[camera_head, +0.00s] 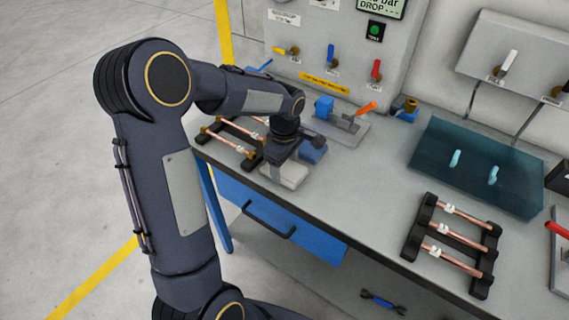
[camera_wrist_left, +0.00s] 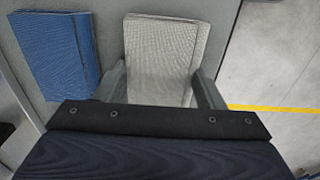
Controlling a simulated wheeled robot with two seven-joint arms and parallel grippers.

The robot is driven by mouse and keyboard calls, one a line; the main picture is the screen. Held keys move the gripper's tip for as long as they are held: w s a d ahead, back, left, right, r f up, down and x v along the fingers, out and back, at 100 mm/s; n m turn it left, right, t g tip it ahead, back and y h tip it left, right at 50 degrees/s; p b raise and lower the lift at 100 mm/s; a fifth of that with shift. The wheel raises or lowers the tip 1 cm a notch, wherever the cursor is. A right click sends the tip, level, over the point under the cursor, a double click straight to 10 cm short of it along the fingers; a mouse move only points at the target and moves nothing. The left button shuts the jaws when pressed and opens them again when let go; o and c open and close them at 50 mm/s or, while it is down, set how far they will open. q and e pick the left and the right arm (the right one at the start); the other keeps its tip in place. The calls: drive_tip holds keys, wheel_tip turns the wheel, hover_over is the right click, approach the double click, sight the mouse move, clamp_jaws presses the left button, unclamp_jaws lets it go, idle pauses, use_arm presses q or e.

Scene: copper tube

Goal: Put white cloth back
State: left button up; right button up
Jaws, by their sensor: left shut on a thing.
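The white cloth (camera_head: 284,176) is a folded pale grey-white pad at the bench's front edge, under my left gripper. In the left wrist view the white cloth (camera_wrist_left: 160,50) lies between the two fingers. My left gripper (camera_head: 276,168) points down and is shut on the white cloth; it also shows in the left wrist view (camera_wrist_left: 160,88). Whether the cloth touches the bench is hard to tell. A folded blue cloth (camera_head: 313,150) lies just beside it, also seen in the left wrist view (camera_wrist_left: 58,52). My right gripper is not in view.
A rack with copper tubes (camera_head: 232,140) stands left of my left gripper, another rack (camera_head: 455,240) at right. A clamp with an orange handle (camera_head: 345,122) sits behind. A teal tray (camera_head: 475,165) lies at the back right. The bench middle (camera_head: 365,185) is clear.

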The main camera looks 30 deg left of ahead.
sight(284, 168)
use_arm(q)
drive_tip(key=shift+f, duration=0.1)
drive_tip(key=shift+f, duration=0.15)
drive_tip(key=o, duration=0.9)
wheel_tip(284, 168, up, 12)
drive_tip(key=s+d+m+t+h, duration=0.1)
drive_tip(key=s+d+m+t, duration=0.1)
drive_tip(key=s+m, duration=0.3)
drive_tip(key=s+d+m+t+h, duration=0.1)
drive_tip(key=s+d+m, duration=0.2)
drive_tip(key=s, duration=0.6)
drive_tip(key=s+d+f+m+t+h, duration=0.1)
drive_tip(key=s+d+m+t, duration=0.1)
drive_tip(key=s+m, duration=0.5)
drive_tip(key=shift+s+d+f+t+h, duration=0.15)
drive_tip(key=shift+s+t+h, duration=0.2)
drive_tip(key=shift+s, duration=0.2)
